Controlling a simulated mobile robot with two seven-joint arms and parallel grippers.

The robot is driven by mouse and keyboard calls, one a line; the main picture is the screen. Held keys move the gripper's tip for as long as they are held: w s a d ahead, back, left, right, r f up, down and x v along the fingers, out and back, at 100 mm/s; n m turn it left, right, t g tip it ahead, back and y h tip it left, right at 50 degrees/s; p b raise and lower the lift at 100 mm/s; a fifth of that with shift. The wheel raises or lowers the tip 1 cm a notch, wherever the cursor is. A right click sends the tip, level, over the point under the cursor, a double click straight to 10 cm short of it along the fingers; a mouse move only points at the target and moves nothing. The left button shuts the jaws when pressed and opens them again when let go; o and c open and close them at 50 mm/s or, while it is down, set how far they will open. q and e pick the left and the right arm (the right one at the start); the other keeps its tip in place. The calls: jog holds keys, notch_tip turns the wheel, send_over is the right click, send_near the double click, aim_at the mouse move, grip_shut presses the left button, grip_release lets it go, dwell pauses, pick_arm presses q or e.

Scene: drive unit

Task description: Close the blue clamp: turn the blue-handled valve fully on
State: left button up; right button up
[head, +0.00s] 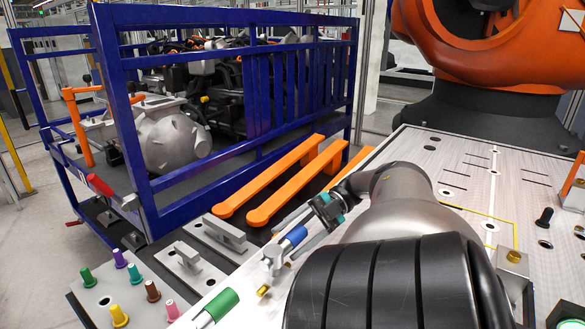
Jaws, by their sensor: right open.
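The blue-handled valve (294,236) is a blue grip on a metal clamp body (272,258), near the left edge of the light work table. My right gripper (286,243) reaches in from the right, with its fingers pointing down and left. The fingers are open, and the blue grip appears between them, one finger above and one below. I cannot tell whether either finger touches it. My own dark, wide arm link hides part of the table beside it. My left gripper is not in view.
A green-handled clamp (222,303) stands nearer on the same edge. A panel with several coloured pegs (119,316) is at lower left. Orange bars (270,175) and a blue cage (228,18) lie beyond. The perforated table top (460,165) extends right, under an orange robot (490,45).

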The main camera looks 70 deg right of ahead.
aim_at(293, 234)
notch_tip(293, 234, up, 20)
jog(key=p, duration=1.6)
jog(key=shift+f+p, duration=0.2)
jog(key=shift+p, duration=0.15)
dwell(1.4)
